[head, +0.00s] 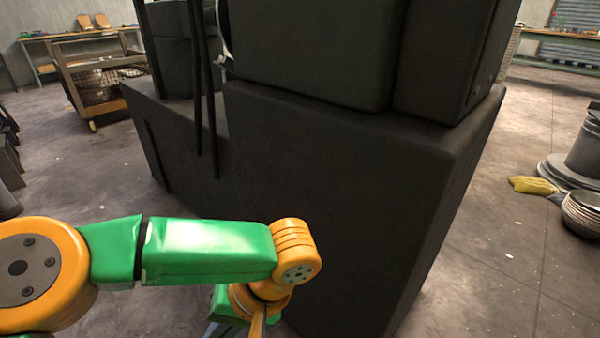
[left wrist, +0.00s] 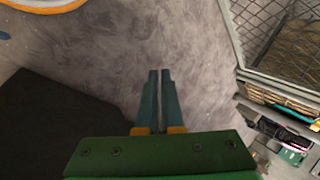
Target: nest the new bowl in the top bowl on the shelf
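My left arm reaches in from the left in the head view, in front of a large dark machine. Its gripper is mostly cut off at the bottom edge of that view. In the left wrist view the fingers of my left gripper (left wrist: 159,75) are together, with nothing visible between them, over bare floor. A stack of round bowls or dishes (head: 582,212) sits low at the right edge of the head view, partly cut off. I cannot tell whether it belongs to the task. No shelf with a bowl stack can be made out. My right gripper is not in view.
The dark machine base (head: 340,190) blocks the middle. Right of it, a yellow cloth (head: 532,185) lies near grey round pieces (head: 560,172). A cart (head: 100,75) stands at the back left. Wire mesh (left wrist: 285,45) fills the wrist view's upper right. Grey floor (head: 480,250) is open at right.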

